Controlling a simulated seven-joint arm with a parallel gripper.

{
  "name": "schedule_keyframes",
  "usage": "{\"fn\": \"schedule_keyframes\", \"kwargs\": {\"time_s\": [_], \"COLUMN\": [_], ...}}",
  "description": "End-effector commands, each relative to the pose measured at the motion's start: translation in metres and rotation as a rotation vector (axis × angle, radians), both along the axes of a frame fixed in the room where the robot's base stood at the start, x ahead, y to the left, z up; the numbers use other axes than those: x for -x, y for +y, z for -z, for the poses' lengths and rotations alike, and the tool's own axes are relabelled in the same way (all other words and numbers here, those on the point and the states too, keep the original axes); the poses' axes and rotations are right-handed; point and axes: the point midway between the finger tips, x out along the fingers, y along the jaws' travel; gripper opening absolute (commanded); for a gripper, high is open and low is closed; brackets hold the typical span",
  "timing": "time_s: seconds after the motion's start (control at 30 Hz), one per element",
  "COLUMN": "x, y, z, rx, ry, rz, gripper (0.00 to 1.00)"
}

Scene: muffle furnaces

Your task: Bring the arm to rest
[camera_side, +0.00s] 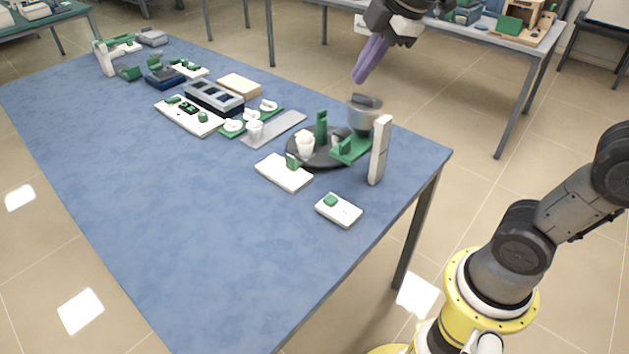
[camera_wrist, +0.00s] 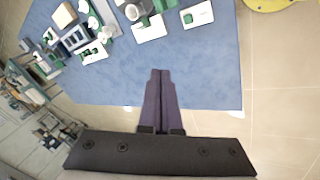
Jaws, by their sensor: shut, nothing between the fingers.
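My gripper (camera_side: 358,80) has purple fingers and hangs in the air at the top of the side view, beyond the far right edge of the blue table (camera_side: 120,210). Its fingers point down and to the left. In the wrist view my gripper (camera_wrist: 160,72) has its two fingers together, with nothing between them. The fingertips overlap the blue table top (camera_wrist: 215,75) in that picture. The gripper appears clear of the objects on the table.
A dark round plate (camera_side: 320,160) with white and green items, a grey cup-like part (camera_side: 365,108) and a white upright block (camera_side: 380,150) stand near the table's right end. White pads (camera_side: 339,210) lie in front. The table's near left area is clear.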

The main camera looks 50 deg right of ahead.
Motion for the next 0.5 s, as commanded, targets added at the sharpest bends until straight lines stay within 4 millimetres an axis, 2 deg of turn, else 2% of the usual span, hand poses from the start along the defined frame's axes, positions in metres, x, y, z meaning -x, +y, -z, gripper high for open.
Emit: {"fn": "schedule_keyframes", "kwargs": {"time_s": [0.03, 0.1, 0.17, 0.3, 0.4, 0.5], "x": [0.025, 0.054, 0.078, 0.127, 0.15, 0.162], "y": [0.001, 0.001, 0.002, 0.003, 0.003, 0.003], "z": [-0.001, 0.004, 0.011, 0.041, 0.066, 0.088], "rx": [-0.032, -0.083, -0.13, -0.257, -0.342, -0.403], "ry": [-0.026, -0.049, -0.064, -0.083, -0.073, -0.039], "rz": [0.06, 0.153, 0.239, 0.46, 0.62, 0.763], "gripper": [0.0, 0.0, 0.0, 0.0, 0.0, 0.0]}}
